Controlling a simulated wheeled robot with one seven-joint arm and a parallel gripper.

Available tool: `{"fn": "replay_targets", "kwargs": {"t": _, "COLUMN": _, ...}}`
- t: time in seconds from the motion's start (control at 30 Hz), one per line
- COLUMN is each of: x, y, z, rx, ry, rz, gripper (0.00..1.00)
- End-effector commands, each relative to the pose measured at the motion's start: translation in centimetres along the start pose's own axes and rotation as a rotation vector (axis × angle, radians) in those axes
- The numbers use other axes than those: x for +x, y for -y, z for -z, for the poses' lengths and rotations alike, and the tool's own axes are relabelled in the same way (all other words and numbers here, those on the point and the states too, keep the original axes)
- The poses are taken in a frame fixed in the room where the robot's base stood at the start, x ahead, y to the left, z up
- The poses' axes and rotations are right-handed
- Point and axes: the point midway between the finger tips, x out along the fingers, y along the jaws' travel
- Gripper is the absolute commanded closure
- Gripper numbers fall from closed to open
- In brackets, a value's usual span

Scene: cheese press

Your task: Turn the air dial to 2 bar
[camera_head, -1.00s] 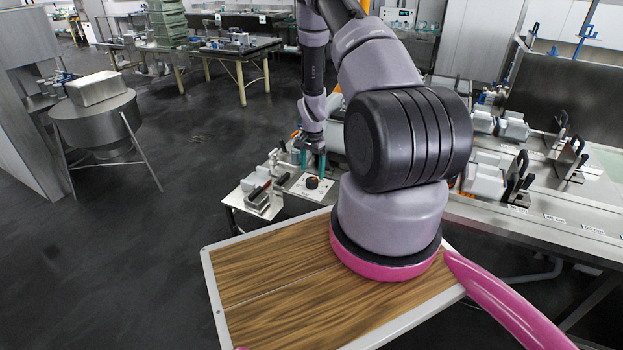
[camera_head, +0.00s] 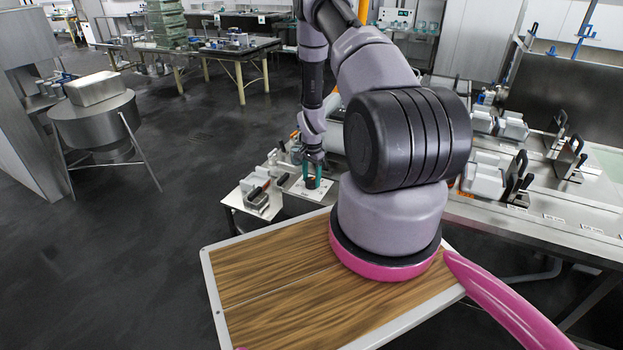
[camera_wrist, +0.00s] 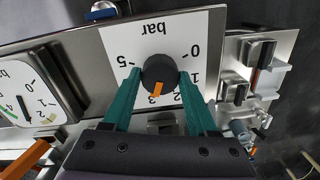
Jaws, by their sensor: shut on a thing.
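The air dial (camera_wrist: 159,72) is a round black knob with an orange pointer, set on a white plate (camera_wrist: 147,37) marked "bar". The scale is upside down in the wrist view, with 0 at right and 5 at left. The orange pointer is directed down and slightly left, close to the 3. My gripper (camera_wrist: 160,76) has its two teal fingers on opposite sides of the knob, shut on it. In the head view my gripper (camera_head: 312,178) stands over the dial on the small side bench, its fingers partly covering the knob.
A white gauge (camera_wrist: 30,95) sits left of the dial plate in the wrist view, with an orange handle (camera_wrist: 30,156) below it. Black clamp parts (camera_wrist: 258,55) are close on the right.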

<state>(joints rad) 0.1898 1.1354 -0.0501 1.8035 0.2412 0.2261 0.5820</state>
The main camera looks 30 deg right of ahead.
Motion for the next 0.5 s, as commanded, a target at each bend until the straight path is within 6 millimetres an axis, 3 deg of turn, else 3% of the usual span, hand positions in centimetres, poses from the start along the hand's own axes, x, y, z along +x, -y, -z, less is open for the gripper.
{"fn": "replay_targets", "kwargs": {"t": 0.27, "x": -0.03, "y": 0.02, "z": 0.00, "rx": -0.075, "ry": 0.002, "rz": 0.001, "gripper": 0.97}}
{"fn": "replay_targets", "kwargs": {"t": 0.5, "x": -0.03, "y": 0.03, "z": 0.00, "rx": -0.248, "ry": 0.005, "rz": 0.001, "gripper": 0.97}}
